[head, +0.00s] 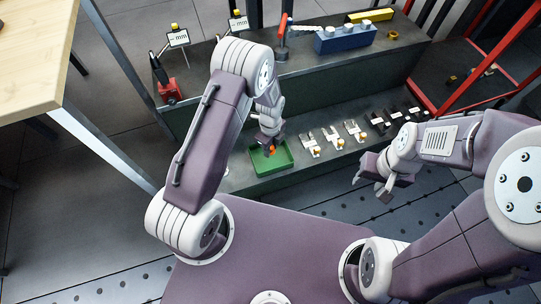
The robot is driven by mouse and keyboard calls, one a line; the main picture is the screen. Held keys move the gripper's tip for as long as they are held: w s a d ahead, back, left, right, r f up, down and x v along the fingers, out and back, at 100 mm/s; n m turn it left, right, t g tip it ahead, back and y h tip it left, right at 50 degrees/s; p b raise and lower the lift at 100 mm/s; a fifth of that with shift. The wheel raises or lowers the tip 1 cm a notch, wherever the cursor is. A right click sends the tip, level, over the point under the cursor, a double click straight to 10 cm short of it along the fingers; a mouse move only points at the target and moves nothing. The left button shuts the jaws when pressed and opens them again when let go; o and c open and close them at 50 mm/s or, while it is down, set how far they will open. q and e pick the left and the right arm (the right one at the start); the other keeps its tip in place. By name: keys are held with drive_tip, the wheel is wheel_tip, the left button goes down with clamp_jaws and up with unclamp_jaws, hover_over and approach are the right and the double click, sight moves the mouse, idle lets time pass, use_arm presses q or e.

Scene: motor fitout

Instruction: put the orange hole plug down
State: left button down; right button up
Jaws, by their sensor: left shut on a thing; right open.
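The orange hole plug (272,150) is a small orange piece at the tips of my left gripper (269,146). My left gripper is shut on it, over the green tray (258,164) on the lower shelf. Whether the plug touches the tray floor cannot be told, and the fingers hide part of it. My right gripper (373,184) is open and empty, out to the right in front of the lower shelf.
Several metal brackets (332,138) and black blocks (378,122) lie on the lower shelf right of the tray. A wooden table (38,50) stands at the left.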

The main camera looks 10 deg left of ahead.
use_arm(q)
wheel_tip(320, 180, down, 4)
drive_tip(key=b, duration=0.3)
drive_tip(key=shift+f, duration=0.2)
drive_tip(key=shift+r, duration=0.25)
drive_tip(key=shift+f, duration=0.1)
drive_tip(key=c, duration=1)
unclamp_jaws()
drive_tip(key=shift+c, duration=0.2)
